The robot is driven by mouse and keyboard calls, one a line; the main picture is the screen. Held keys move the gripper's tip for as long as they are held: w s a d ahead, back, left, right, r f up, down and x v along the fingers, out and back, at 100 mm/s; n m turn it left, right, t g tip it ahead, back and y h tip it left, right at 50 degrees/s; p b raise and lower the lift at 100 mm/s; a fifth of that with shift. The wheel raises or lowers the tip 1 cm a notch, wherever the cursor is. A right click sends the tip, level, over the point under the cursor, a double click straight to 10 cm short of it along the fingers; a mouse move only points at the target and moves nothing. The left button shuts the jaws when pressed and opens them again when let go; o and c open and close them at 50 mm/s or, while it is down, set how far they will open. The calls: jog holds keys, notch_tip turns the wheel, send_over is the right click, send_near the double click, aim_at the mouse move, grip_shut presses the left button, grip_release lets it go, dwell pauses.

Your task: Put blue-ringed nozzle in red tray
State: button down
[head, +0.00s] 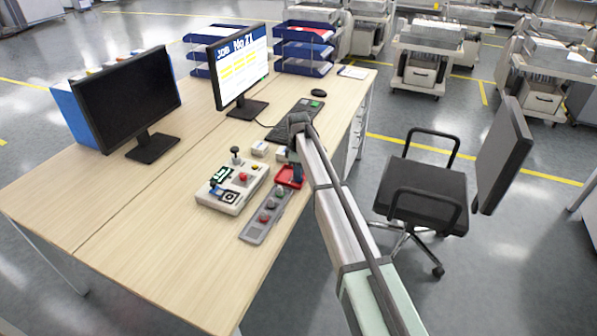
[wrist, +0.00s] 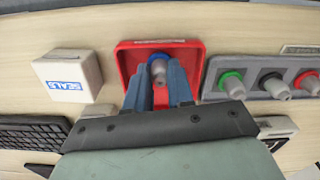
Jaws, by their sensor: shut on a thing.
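The red tray (wrist: 124,58) is a small square tray on the desk, and it also shows in the head view (head: 284,182). My gripper (wrist: 159,72) points down over it, with its blue-grey fingers within the tray's outline in the wrist view. The fingers are shut on the blue-ringed nozzle (wrist: 158,57), a grey nozzle with a blue ring partly hidden between them. I cannot tell whether the nozzle touches the tray floor. In the head view my gripper (head: 296,174) is at the tray, and the nozzle is hidden.
A grey rack (wrist: 245,63) beside the tray holds green-, black- and red-ringed nozzles. A white labelled box (wrist: 68,75) stands on the tray's other side. A control panel (head: 232,187), a keyboard (head: 295,120) and monitors are nearby. The desk's front left is clear.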

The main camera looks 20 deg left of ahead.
jog(key=shift+f, duration=0.1)
jog(key=c, duration=1)
grip_release()
notch_tip(320, 180, up, 12)
jog(key=shift+r, duration=0.15)
